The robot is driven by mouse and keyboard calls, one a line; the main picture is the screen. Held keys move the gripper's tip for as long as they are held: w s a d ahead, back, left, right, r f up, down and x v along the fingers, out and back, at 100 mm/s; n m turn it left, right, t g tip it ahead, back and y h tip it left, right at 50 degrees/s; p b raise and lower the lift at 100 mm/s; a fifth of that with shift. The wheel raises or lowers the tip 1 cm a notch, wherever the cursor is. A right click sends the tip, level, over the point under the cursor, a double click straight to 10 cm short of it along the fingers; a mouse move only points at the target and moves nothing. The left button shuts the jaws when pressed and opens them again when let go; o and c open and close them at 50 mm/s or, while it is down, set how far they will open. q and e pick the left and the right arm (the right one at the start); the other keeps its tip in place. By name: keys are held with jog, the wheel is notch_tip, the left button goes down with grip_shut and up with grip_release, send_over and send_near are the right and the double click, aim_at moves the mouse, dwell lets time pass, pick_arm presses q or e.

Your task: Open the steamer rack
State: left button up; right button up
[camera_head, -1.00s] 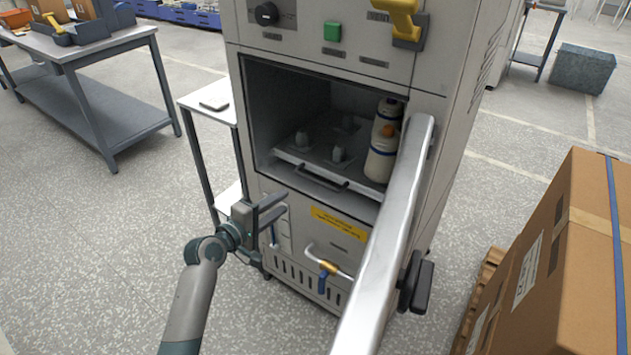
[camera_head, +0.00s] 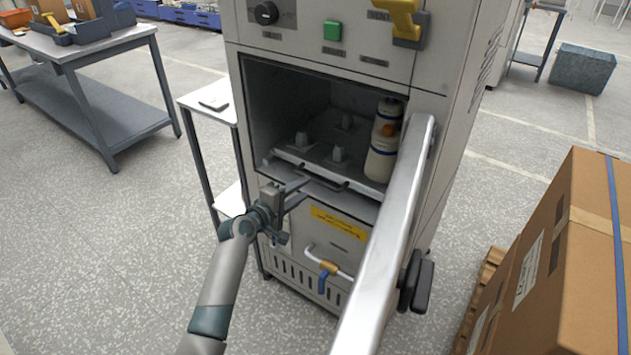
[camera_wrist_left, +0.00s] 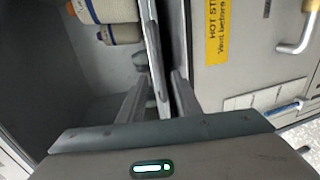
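The steamer rack (camera_head: 290,156) is a grey tray inside the open chamber of the steamer cabinet (camera_head: 340,65), with a dark bar handle (camera_head: 334,189) along its front. Several pale pegs stand on it, and white bobbins (camera_head: 381,160) are stacked at its right. My left gripper (camera_head: 303,189) is open in front of the rack, at the left part of the handle. In the left wrist view, its two fingers (camera_wrist_left: 160,88) lie on either side of a thin edge at the rack's front; a firm grip does not show. My right gripper is not in view.
A small white side table (camera_head: 215,100) stands left of the cabinet; a large carton (camera_head: 560,270) is at the right.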

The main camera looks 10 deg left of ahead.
aim_at(314, 181)
pick_arm(q)
jog(key=b+x, duration=0.1)
jog(key=x, duration=0.7)
jog(key=shift+c, duration=0.7)
grip_shut()
